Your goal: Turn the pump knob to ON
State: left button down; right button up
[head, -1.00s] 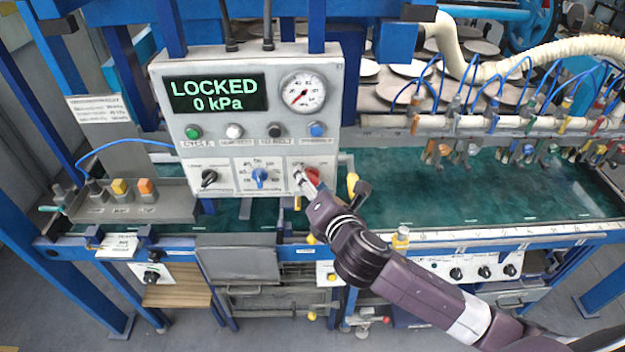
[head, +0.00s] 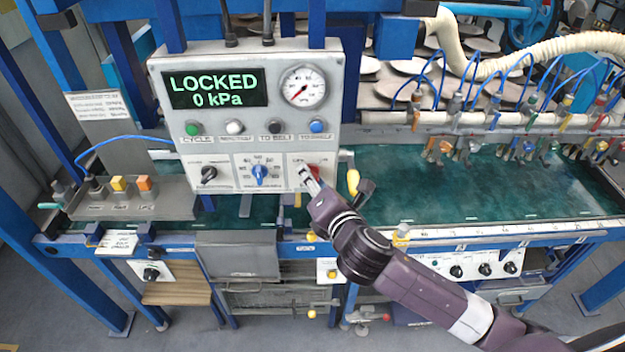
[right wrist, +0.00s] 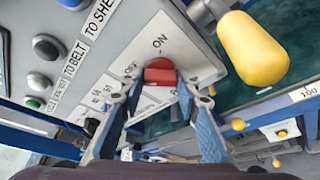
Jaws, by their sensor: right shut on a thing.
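The red pump knob (head: 315,170) is at the lower right of the grey control panel (head: 219,127), partly hidden by my right gripper (head: 309,173). The right wrist view shows the red knob (right wrist: 160,75) between the two fingers of my right gripper (right wrist: 158,88), which is shut on it. An OFF label (right wrist: 130,69) is left of the knob and an ON label (right wrist: 160,42) is above it. The knob's exact setting is hard to tell. The display (head: 216,89) reads LOCKED, 0 kPa. My left gripper is not in view.
A blue knob (head: 260,174) and a black knob (head: 208,174) are on the same panel, left of the red one. A yellow handle (right wrist: 253,48) sticks out close to the right of my gripper. A pressure gauge (head: 303,87) is above.

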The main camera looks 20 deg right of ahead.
jog(key=shift+f+m+t+b, duration=0.15)
jog(key=shift+m+t+b, duration=0.85)
jog(key=shift+m+b, duration=1.9)
jog(key=shift+f+m+t+b, duration=0.1)
jog(key=shift+m+t+b, duration=0.9)
jog(key=shift+m+b, duration=1.8)
jog(key=shift+f+m+t+b, duration=0.15)
jog(key=shift+m+t+b, duration=0.85)
jog(key=shift+m+b, duration=1.9)
jog(key=shift+b, duration=0.4)
jog(key=shift+r, duration=0.1)
jog(key=o, duration=1.2)
jog(key=shift+c, duration=0.2)
jog(key=v, duration=1.2)
